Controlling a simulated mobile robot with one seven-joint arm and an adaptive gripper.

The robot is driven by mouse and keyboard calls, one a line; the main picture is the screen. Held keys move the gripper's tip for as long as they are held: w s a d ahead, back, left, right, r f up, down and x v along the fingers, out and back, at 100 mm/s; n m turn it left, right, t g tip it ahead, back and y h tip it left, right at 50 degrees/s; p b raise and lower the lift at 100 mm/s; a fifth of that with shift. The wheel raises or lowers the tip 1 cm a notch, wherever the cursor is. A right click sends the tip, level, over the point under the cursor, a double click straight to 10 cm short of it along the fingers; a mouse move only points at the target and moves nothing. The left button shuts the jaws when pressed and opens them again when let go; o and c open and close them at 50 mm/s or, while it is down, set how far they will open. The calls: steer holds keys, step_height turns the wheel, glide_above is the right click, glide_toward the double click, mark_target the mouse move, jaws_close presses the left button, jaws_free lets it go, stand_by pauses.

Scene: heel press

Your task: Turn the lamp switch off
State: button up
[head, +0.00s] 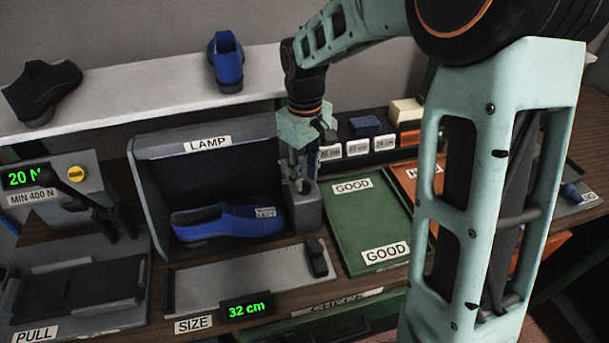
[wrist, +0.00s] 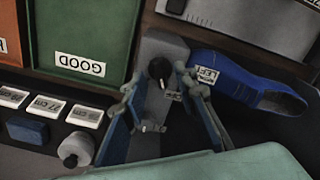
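The grey lamp box (head: 150,165) has a LAMP label and stands left of centre in the head view. A grey block (head: 310,212) stands at its right side. In the wrist view the block's top (wrist: 162,50) carries a black knob (wrist: 159,71), seemingly the lamp switch, with a small label I cannot read. My gripper (head: 297,182) points down over this block. In the wrist view my gripper (wrist: 160,88) is open, its two fingers apart on either side of the knob. Whether they touch it I cannot tell. In the head view the knob is hidden.
A blue shoe (head: 230,222) tagged LEFT lies in the lamp box. A green GOOD tray (head: 370,225) is to the right. The size gauge (head: 215,285) with a 32 cm display lies in front. Another grey knob (wrist: 76,149) and size tags stand nearby in the wrist view.

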mark_target(305, 181)
step_height(305, 181, up, 11)
stand_by(0.3)
